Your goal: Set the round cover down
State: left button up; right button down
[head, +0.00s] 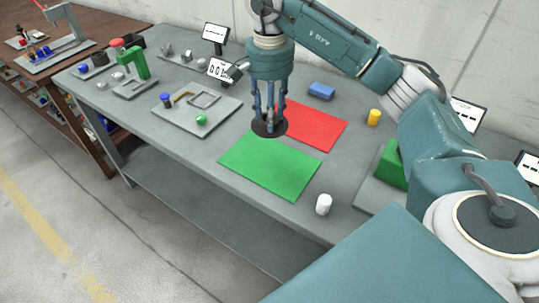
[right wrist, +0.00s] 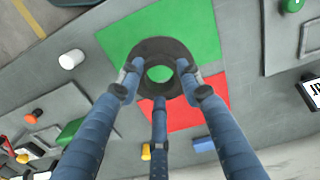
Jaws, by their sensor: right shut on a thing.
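The round cover (head: 262,131) is a dark, flat ring with a hole in its middle. My right gripper (head: 269,118) points down and its three blue fingers are shut on the cover. The cover also shows in the right wrist view (right wrist: 160,46), with the fingertips (right wrist: 158,82) around it and green seen through its hole. In the head view it overlaps the border of the green mat (head: 262,168) and the red mat (head: 318,127). It appears to be above the mats; the exact gap is hard to tell. My left gripper is not in view.
A blue block (head: 321,91), a yellow cylinder (head: 374,117) and a white cylinder (head: 323,204) stand around the mats on the grey table (head: 190,150). A plate with small parts (head: 165,118) lies to the left. A green block (head: 391,165) is at the right. The green mat's near half is clear.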

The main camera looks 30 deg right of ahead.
jog(key=p, duration=0.2)
send_over(270, 162)
notch_tip(270, 162, down, 9)
jog(key=shift+w+f, duration=0.15)
jog(key=shift+f, duration=0.15)
notch_tip(270, 162, down, 3)
jog(key=shift+f+p, duration=0.2)
jog(key=shift+p, duration=0.3)
jog(key=shift+f, duration=0.45)
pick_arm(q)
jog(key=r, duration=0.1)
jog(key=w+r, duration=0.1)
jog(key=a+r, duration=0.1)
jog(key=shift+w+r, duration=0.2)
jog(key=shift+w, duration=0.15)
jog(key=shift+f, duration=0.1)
pick_arm(e)
jog(key=shift+f, duration=0.1)
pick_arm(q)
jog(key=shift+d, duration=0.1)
pick_arm(e)
jog(key=c, duration=1.2)
grip_release()
jog(key=shift+o, duration=0.2)
